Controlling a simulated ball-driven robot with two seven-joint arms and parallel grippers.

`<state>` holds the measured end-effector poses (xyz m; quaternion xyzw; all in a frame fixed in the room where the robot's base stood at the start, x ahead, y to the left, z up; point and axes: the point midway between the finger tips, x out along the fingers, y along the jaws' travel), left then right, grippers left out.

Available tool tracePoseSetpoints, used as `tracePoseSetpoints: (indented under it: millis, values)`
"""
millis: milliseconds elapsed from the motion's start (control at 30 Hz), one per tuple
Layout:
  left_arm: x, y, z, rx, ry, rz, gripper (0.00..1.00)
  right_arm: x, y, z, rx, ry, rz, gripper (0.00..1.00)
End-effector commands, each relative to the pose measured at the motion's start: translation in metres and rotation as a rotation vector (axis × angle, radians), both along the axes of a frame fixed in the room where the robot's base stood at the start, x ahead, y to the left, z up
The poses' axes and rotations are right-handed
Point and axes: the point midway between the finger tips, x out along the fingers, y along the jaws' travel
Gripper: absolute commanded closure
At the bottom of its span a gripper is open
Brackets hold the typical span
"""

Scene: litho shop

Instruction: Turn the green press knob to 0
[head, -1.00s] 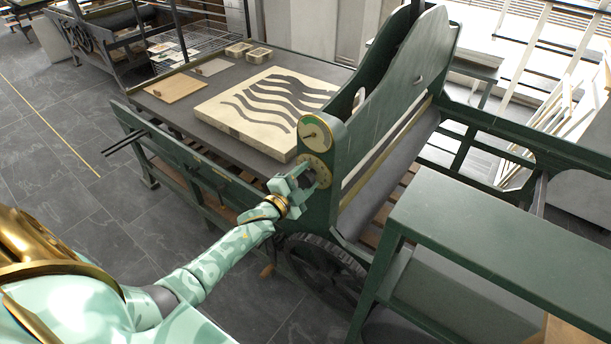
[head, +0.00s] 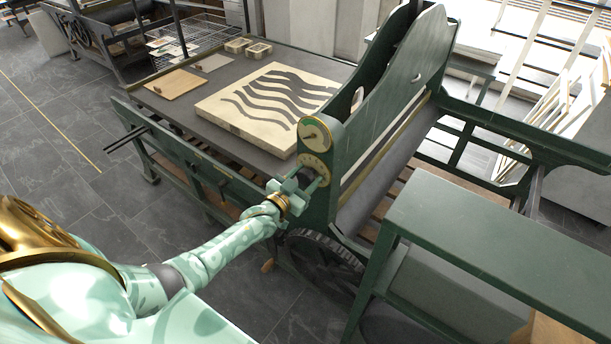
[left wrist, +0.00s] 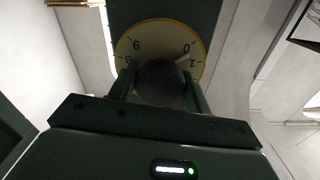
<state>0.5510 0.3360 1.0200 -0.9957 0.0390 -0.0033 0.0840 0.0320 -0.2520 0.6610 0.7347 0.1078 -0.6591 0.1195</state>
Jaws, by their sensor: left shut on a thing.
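The knob (left wrist: 160,84) sits in the middle of a brass numbered dial (left wrist: 129,42). It looks dark in the left wrist view. The digits 9, 8, 0 and 1 show; the rest are hidden by the knob and fingers. A pale pointer mark (left wrist: 183,59) lies just beside the 0, on the side towards the 1. In the head view the dial (head: 314,163) is on the press's end plate. My left gripper (head: 312,180) is shut on the knob, with one finger on either side. My right gripper is not in view.
A gauge (head: 315,133) with a dark needle sits just above the dial. The green press frame (head: 405,75) rises behind it, with a spoked wheel (head: 325,262) below. A stone with wavy stripes (head: 215,109) lies on the press bed. A green table (head: 480,225) stands at right.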

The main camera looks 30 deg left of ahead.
Motion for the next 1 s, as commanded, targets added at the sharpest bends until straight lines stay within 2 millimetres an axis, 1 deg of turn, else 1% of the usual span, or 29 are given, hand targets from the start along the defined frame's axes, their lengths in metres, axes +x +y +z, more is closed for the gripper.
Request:
tracePoseSetpoints:
  millis: [200, 400, 900, 933, 967, 1000]
  values:
    - [-0.0007, -0.0002, -0.0014, -0.111, 0.013, 0.000, 0.74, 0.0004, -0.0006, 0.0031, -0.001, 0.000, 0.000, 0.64]
    - [-0.0008, -0.0003, -0.0018, -0.165, 0.018, 0.000, 0.74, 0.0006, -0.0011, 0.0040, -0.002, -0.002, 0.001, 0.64]
    - [-0.0009, -0.0003, -0.0021, -0.185, 0.018, 0.001, 0.74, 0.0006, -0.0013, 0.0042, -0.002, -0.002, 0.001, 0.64]
    - [-0.0009, -0.0003, -0.0020, -0.185, 0.018, 0.001, 0.49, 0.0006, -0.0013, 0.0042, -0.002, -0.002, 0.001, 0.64]
    - [-0.0009, -0.0003, -0.0020, -0.184, 0.018, 0.001, 0.41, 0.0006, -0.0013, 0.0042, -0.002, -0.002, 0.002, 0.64]
    - [-0.0009, -0.0003, -0.0019, -0.184, 0.018, 0.001, 0.30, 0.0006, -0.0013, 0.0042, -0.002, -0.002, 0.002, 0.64]
